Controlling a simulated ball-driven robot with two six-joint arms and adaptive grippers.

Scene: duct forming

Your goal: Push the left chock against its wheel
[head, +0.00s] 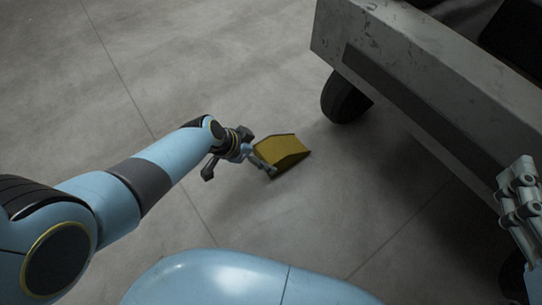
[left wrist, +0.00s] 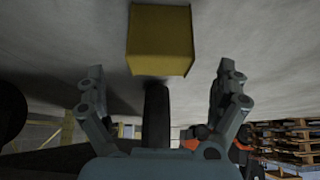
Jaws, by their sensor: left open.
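The yellow wedge-shaped chock (head: 282,149) lies on the floor, left of and nearer to me than the black wheel (head: 346,97). A clear gap of floor separates the two. My left gripper (head: 239,168) is open at the chock's near left side, one finger close to it in the head view; I cannot tell if they touch. In the left wrist view, the chock (left wrist: 160,42) is centred beyond the spread fingers (left wrist: 160,85), not between them. My right gripper (head: 522,198) shows partly at the right edge; its jaw state is unclear.
A grey, worn cart body (head: 430,70) stands above the wheel and runs down the right side. The concrete floor (head: 190,60) left of the chock is clear. Wooden pallets (left wrist: 285,135) show in the left wrist view's background.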

